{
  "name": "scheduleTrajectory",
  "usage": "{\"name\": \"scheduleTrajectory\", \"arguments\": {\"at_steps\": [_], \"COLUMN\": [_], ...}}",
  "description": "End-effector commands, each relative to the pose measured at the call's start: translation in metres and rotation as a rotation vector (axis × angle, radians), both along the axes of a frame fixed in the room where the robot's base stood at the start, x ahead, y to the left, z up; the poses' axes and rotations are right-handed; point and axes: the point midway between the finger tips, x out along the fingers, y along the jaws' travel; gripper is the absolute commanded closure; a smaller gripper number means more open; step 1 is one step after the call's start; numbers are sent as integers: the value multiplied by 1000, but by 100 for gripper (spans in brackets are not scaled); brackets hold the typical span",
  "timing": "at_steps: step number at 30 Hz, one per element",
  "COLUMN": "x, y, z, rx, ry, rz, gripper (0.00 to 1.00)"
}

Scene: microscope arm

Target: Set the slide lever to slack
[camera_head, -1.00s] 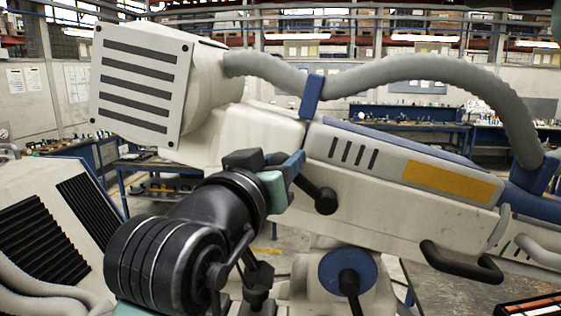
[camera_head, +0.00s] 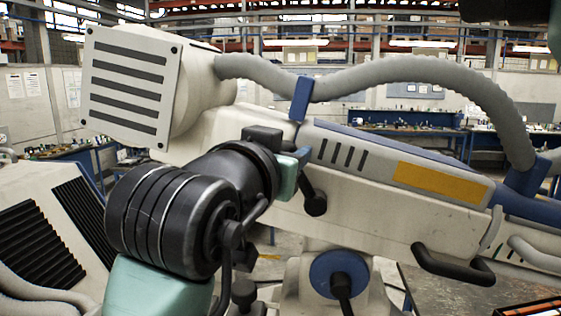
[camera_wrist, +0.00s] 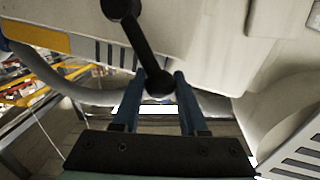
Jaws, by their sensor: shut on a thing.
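The slide lever (camera_head: 314,203) is a short black bar with a round end on the side of the white microscope arm (camera_head: 365,203). In the head view it stands steeply, tilted a little, its upper end at my gripper (camera_head: 301,157). In the wrist view the slide lever (camera_wrist: 144,50) runs from a round black knob at the top down to a rounded end between the two blue fingers of my gripper (camera_wrist: 159,92). The fingers are shut on that end. In the head view, my wrist hides part of the microscope arm.
A grey hose (camera_head: 420,70) arches over the microscope arm. A black loop handle (camera_head: 452,268) sticks out at lower right, and a blue round joint (camera_head: 338,274) sits below. A vented white housing (camera_head: 45,240) stands at left. Workbenches are far behind.

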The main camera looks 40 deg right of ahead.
Motion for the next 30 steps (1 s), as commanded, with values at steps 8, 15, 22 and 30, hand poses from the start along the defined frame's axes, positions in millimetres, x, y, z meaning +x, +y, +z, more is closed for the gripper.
{"name": "scheduleTrajectory", "arguments": {"at_steps": [8, 15, 22, 30], "x": [-19, -33, -43, -49], "y": [-16, -28, -36, -41], "z": [10, 11, 10, 9], "rx": [170, 302, 396, 452], "ry": [-210, -365, -474, -540], "rz": [-4, -1, -2, -2], "gripper": [100, 100, 100, 100]}}
